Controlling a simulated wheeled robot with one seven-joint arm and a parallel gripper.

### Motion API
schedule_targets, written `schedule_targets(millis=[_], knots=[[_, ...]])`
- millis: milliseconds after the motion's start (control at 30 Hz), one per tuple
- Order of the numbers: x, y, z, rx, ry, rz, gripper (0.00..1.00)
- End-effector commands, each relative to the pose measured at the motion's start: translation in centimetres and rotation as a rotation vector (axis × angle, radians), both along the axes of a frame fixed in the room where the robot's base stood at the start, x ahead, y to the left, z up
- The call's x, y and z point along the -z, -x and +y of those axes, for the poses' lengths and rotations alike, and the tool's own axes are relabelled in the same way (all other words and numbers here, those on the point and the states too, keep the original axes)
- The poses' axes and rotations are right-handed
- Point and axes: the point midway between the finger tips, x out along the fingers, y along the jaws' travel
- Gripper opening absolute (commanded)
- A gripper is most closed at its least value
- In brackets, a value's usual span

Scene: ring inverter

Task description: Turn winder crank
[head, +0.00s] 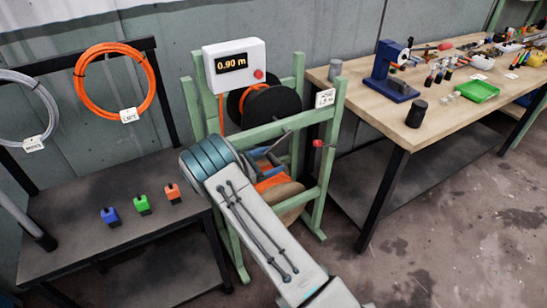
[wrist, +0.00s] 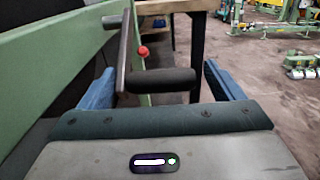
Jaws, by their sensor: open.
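The winder is a green frame (head: 262,130) with a black spool (head: 275,104) and a white display box (head: 235,65) reading 0.90 m. In the wrist view, the crank has a dark flat arm (wrist: 125,52) and a black cylindrical grip (wrist: 160,79) lying crosswise. My gripper (wrist: 158,71) is open, with one blue finger near each end of the grip. The grip appears between the fingers, just ahead of the palm; I cannot tell whether either finger touches it. In the head view my arm hides most of the crank and gripper.
A green beam (wrist: 50,75) runs close along the left of my gripper. A red knob (head: 318,143) sits on the frame's right post. A dark bench (head: 75,240) stands left, a wooden workbench (head: 385,100) right. Open floor (head: 440,220) lies at lower right.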

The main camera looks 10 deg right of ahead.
Motion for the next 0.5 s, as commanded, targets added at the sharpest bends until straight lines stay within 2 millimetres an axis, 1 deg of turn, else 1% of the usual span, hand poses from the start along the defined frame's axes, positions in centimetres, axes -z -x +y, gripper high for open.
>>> schedule_targets(millis=[33, 200, 467, 500], knots=[[-0.03, -0.14, -0.61, 0.002, 0.0, 0.0, 0.87], [0.03, -0.45, -1.44, 0.0, -0.001, 0.0, 0.87], [0.05, -0.49, -1.53, 0.0, -0.001, 0.0, 0.87], [0.05, -0.49, -1.52, 0.0, -0.001, 0.0, 0.79]])
